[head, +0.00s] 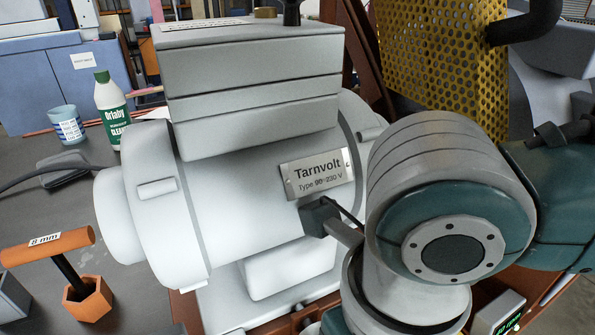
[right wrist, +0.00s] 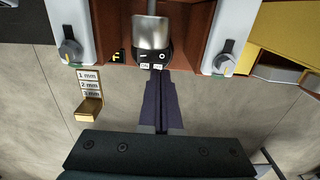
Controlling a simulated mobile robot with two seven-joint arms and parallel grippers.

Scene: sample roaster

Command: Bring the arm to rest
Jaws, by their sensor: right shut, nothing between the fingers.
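My right arm (head: 440,200) comes in from the right in the head view, in front of the grey Tarnvolt motor (head: 230,180). Its gripper is hidden behind the arm there. In the right wrist view my right gripper (right wrist: 161,75) has its two dark fingers together, with nothing between them. The fingertips are just below a black panel (right wrist: 150,57) with ON labels and a metal cylinder above it. I cannot tell whether they touch it. My left gripper is in neither view.
Two grey blocks with knobs (right wrist: 70,50) (right wrist: 222,62) flank the panel. Stepped 1, 2 and 3 mm labels sit on a tan piece (right wrist: 90,108). In the head view, a green-capped bottle (head: 112,110), a cup (head: 67,125) and an orange-handled tool (head: 48,246) stand at left.

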